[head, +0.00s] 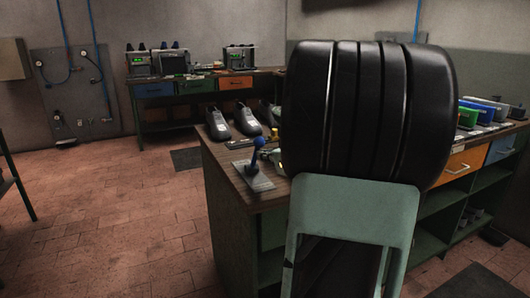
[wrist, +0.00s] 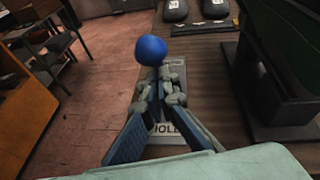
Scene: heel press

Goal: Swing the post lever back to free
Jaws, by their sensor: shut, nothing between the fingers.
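The post lever has a blue ball knob (head: 259,142) on a short stem above a pale base plate (head: 247,178) at the workbench corner. In the wrist view the knob (wrist: 151,50) stands just beyond my fingertips, and lettering that seems to read HOLD shows on the near end of the plate (wrist: 165,129). My gripper (wrist: 158,78) is shut and empty, its fingertips close to the stem below the knob. The fingers hide most of the stem, so I cannot tell whether they touch it.
Dark shoes (head: 217,123) stand on the workbench (head: 232,182) behind the lever. In the wrist view a dark machine stand (wrist: 285,105) rises close to the right of my gripper. Open tiled floor (head: 130,220) lies left of the bench.

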